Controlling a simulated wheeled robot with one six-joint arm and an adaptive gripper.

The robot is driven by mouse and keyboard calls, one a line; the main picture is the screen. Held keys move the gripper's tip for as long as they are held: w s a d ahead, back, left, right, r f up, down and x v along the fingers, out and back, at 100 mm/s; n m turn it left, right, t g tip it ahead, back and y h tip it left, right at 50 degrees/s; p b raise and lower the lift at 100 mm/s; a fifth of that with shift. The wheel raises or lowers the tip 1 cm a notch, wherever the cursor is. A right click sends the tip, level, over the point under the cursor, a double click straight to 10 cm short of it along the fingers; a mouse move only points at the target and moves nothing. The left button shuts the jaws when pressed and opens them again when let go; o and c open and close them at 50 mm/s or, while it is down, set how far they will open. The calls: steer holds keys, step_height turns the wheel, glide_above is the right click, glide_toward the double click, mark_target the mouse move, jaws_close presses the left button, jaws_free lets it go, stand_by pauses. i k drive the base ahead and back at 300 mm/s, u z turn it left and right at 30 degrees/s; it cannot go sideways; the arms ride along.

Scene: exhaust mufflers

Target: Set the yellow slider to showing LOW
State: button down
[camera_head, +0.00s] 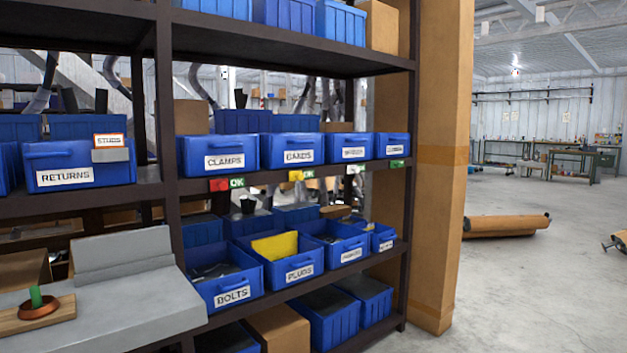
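The yellow slider (295,176) is a small block on the dark front edge of the shelf, below the blue bin marked "BANDS" (297,148). A small green label shows just to its right, but its lettering is too small to read for sure. My gripper is not in view.
A red slider (219,185) with a green "OK" sits left on the same edge; a white slider (355,169) and a green piece (397,163) sit right. Open blue bins (300,272) stand below. A grey bench (130,290) is at lower left.

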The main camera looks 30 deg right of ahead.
mark_target(293, 175)
steer(key=z, duration=0.6)
steer(key=i, duration=1)
steer(key=u, duration=0.05)
